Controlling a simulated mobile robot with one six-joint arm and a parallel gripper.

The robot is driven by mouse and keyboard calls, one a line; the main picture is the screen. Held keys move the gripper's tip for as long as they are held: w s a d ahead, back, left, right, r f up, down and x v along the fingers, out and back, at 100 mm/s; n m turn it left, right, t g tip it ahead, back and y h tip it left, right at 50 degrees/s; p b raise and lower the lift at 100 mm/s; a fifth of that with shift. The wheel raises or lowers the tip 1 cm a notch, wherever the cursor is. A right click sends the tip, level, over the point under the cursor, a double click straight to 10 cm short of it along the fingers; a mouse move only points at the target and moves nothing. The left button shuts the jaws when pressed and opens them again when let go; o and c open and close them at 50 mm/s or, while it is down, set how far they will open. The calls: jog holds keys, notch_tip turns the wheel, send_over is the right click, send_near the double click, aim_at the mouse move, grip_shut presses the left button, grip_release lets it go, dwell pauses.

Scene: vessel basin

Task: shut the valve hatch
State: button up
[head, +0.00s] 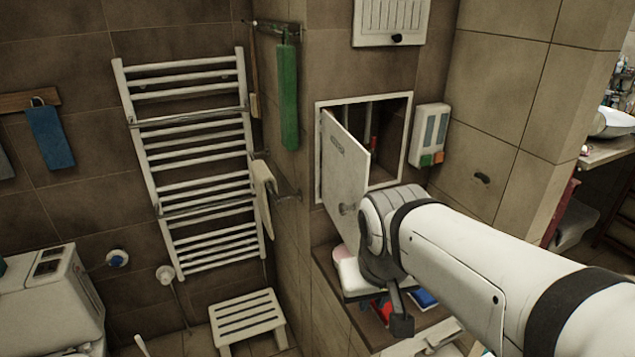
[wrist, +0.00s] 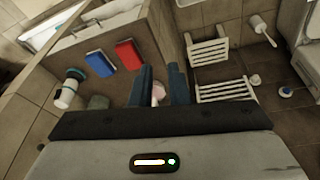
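The valve hatch door (head: 345,172) is a pale panel in the head view, hinged on the left of its white frame (head: 408,103) in the tiled wall. It stands swung well out, and pipes show in the recess behind it. A small latch sits low near its free edge. My gripper (head: 401,318) hangs below and to the right of the door, pointing down, partly hidden by my arm. In the wrist view my gripper (wrist: 161,68) has its two fingers apart with nothing held between them. I cannot make out the door in the wrist view.
Below the hatch, a ledge (head: 338,290) holds a blue sponge (wrist: 100,63), a red sponge (wrist: 129,55) and other items. A soap dispenser (head: 430,133) hangs right of the hatch. A towel radiator (head: 200,165) and a stool (head: 247,318) stand left.

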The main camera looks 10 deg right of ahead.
jog(key=w+a+r, duration=0.1)
jog(key=w+r, duration=0.1)
jog(key=w, duration=0.1)
jog(key=w+a+r+h, duration=0.1)
jog(key=w+a+r, duration=0.1)
jog(key=w+r, duration=0.1)
jog(key=w+a+r+h, duration=0.1)
jog(key=w+a+r, duration=0.1)
jog(key=w+r, duration=0.1)
jog(key=shift+w+a+n, duration=0.2)
jog(key=shift+n, duration=0.1)
grip_shut()
jog(key=w+a+r+t+h, duration=0.2)
jog(key=w+a+r, duration=0.3)
jog(key=a+r, duration=0.1)
jog(key=w+d+f+p, duration=0.3)
jog(key=w+d+f, duration=0.1)
jog(key=d+f, duration=0.3)
jog(key=shift+x, duration=1)
jog(key=shift+s+d, duration=0.1)
